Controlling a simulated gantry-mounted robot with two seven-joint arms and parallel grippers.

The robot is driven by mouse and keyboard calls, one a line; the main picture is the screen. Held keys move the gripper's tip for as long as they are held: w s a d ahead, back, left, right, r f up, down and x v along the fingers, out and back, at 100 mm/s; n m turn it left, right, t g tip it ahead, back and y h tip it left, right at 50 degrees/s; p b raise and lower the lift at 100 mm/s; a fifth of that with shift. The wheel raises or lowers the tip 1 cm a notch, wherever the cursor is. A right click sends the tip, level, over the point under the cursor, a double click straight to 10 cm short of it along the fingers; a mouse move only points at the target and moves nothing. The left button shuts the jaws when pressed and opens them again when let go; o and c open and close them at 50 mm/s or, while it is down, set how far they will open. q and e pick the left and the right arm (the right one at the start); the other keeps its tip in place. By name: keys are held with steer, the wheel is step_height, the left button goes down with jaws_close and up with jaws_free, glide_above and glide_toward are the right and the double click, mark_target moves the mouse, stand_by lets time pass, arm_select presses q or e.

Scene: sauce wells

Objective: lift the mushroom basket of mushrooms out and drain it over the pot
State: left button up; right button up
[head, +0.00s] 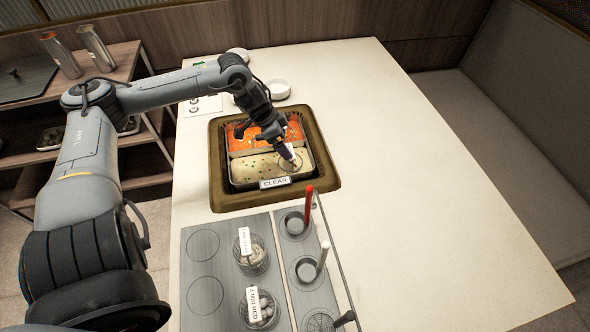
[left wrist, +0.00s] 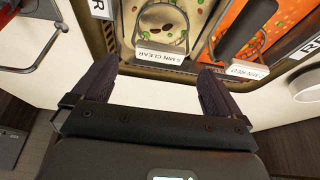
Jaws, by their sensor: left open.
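The pot (head: 325,195) is set in the table with a bronze rim. It has an orange-red broth half (head: 290,133) at the back and a pale clear broth half (head: 245,168) in front. My left gripper (head: 291,158) is over the clear half, beside a wire loop. In the left wrist view my left gripper (left wrist: 158,66) is open and empty. A basket's wire loop with a white "5 MIN CLEAR" tag (left wrist: 166,58) shows just beyond and between its fingertips. Whether this basket holds mushrooms cannot be told. My right gripper is not seen.
A second tag (left wrist: 246,69) hangs from a loop on the red side. White dishes (head: 277,90) stand behind the pot. The table's right side is clear.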

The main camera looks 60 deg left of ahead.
mark_target(289, 145)
arm_select(q)
step_height(289, 145, down, 2)
steer(key=shift+w+f+b, duration=0.1)
steer(key=shift+f+b, duration=0.15)
steer(key=shift+b, duration=0.6)
steer(key=shift+w+d+f+b, duration=0.2)
steer(key=shift+w+f+b, duration=0.3)
steer(key=shift+b, duration=0.15)
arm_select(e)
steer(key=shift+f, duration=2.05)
arm_select(q)
steer(key=b+x, duration=0.2)
steer(key=x, duration=0.1)
steer(key=shift+f+b, duration=0.3)
steer(key=shift+b, duration=0.1)
steer(key=shift+b+x, duration=0.4)
steer(key=shift+x, duration=0.35)
steer(key=shift+w, duration=0.1)
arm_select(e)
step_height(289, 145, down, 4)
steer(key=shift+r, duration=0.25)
arm_select(q)
steer(key=shift+r, duration=0.1)
steer(key=c, duration=0.8)
steer(key=shift+r, duration=0.15)
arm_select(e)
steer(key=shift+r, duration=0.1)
